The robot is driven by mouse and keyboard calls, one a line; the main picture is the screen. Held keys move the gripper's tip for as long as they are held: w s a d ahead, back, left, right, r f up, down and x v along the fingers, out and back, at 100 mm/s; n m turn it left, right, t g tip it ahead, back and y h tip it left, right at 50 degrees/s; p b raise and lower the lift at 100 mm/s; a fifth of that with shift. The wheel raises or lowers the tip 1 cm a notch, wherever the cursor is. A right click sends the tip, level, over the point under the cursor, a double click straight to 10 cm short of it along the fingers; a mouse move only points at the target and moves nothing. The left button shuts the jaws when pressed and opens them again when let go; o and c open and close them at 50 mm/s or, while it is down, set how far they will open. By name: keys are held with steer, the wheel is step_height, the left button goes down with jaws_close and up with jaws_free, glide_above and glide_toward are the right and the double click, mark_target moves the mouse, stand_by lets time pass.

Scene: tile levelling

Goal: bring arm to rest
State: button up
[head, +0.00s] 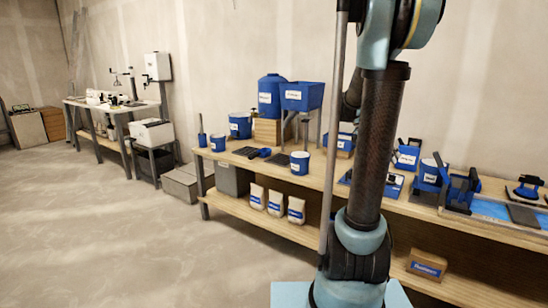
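My arm (372,150) stands upright in the right half of the head view, in front of the long workbench. Its dark tube runs from a light blue joint low in the picture to another joint at the top edge. The upper part of the arm leaves the picture at the top. My gripper is not visible in this view, so whether it holds anything cannot be told.
A long wooden workbench (230,158) along the wall carries blue buckets (240,125), a blue hopper (302,96) and tools. Small bags (275,203) and a cardboard box (427,265) sit on its lower shelf. Another table (90,101) stands at the far left. The left floor (90,240) is clear.

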steer(key=s+a+f+n+t+y, duration=0.2)
steer(key=s+a+f+n+y, duration=0.2)
steer(key=s+a, duration=0.6)
steer(key=s+a+f+n+t+y, duration=0.2)
steer(key=s+a+f+n+y, duration=0.2)
steer(key=s+a+f+n, duration=0.5)
steer(key=s+a+f, duration=0.1)
steer(key=s+a, duration=0.1)
steer(key=a, duration=0.1)
steer(key=shift+a+f+t, duration=0.3)
steer(key=shift+f, duration=0.1)
